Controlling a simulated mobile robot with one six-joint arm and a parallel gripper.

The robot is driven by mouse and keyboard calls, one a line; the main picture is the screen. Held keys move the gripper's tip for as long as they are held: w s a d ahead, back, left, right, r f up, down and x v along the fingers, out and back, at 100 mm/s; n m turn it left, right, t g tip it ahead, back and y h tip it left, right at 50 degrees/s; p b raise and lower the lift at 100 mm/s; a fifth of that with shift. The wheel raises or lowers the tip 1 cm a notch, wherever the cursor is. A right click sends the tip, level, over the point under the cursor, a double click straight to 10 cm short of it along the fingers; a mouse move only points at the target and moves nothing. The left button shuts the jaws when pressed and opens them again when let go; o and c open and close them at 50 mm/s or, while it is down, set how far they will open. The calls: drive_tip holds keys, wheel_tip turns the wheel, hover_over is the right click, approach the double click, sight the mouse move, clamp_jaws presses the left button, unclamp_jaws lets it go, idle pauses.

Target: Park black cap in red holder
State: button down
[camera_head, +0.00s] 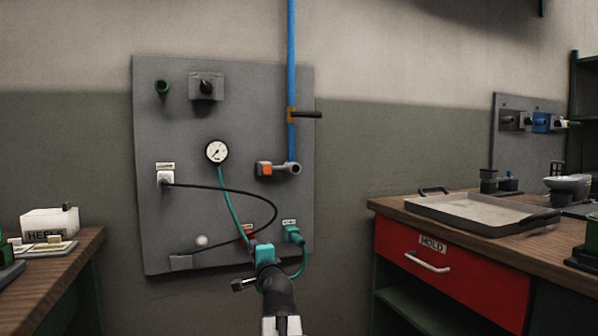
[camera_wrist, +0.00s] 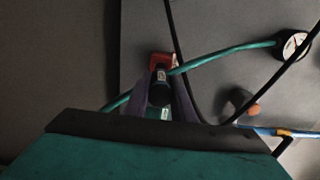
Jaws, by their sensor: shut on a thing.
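The red holder (camera_head: 246,231) is on the lower part of the grey wall panel, and it also shows in the wrist view (camera_wrist: 160,60). My gripper (camera_head: 254,241) is in front of the panel at the holder. In the wrist view its two purple fingers (camera_wrist: 161,98) are shut on the black cap (camera_wrist: 159,95). The cap lines up with the red holder behind it. I cannot tell whether it touches or sits in the holder. In the head view my gripper hides most of the cap.
A teal hose (camera_head: 226,195) runs from the gauge (camera_head: 217,152) down behind my gripper. A black cable (camera_head: 262,196) loops close by. A teal connector (camera_head: 292,233) is just right of my gripper. Workbenches stand at left (camera_head: 70,252) and right (camera_head: 400,206).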

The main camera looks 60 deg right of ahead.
drive_tip(key=shift+p+x, duration=0.7)
drive_tip(key=shift+x, duration=1.4)
idle(3.3)
drive_tip(key=c, duration=1.4)
unclamp_jaws()
drive_tip(key=shift+c, duration=0.2)
drive_tip(key=shift+s+a, duration=0.1)
